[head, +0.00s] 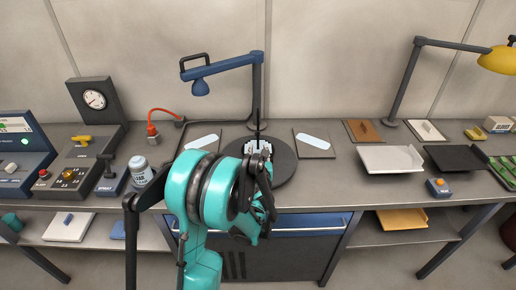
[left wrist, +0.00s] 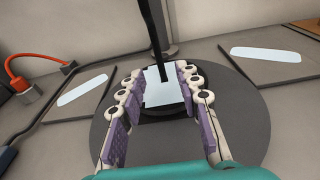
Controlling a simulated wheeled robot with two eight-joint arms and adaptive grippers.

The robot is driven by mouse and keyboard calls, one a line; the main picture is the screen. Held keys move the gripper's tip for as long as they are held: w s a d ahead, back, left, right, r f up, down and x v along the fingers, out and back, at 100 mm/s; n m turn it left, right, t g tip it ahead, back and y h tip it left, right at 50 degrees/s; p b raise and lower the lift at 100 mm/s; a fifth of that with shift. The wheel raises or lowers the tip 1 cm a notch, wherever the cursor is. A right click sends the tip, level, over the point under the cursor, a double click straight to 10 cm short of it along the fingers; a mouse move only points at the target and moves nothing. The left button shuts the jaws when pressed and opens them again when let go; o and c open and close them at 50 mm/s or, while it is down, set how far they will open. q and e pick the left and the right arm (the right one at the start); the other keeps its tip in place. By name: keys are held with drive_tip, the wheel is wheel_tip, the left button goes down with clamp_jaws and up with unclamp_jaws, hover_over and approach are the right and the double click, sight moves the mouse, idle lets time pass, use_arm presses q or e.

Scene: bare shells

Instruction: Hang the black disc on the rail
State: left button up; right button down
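A large dark round plate (head: 284,170) lies on the bench, also in the left wrist view (left wrist: 245,112). On it, in the left wrist view, a smaller black round piece (left wrist: 176,110) carries a pale panel (left wrist: 160,92), with a thin black upright rod (left wrist: 154,35) behind. I cannot tell which round piece is the disc. My left gripper (left wrist: 160,78) is open, its purple-padded fingers on either side of the pale panel; contact is unclear. In the head view my left gripper (head: 258,160) partly hides the plate. I cannot identify the rail for sure. My right gripper is not in view.
A blue jointed arm on a post (head: 225,67) stands behind the plate. Dark mats with pale strips (head: 314,144) lie either side. A white jar (head: 141,171) and control boxes stand left. A white tray (head: 391,159), black tray (head: 455,158) and yellow lamp (head: 497,60) are right.

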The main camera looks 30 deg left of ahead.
sight(258, 143)
use_arm(q)
drive_tip(key=shift+b+x, duration=0.4)
drive_tip(key=shift+x, duration=2.3)
clamp_jaws()
wheel_tip(258, 143, up, 12)
drive_tip(key=p, duration=0.8)
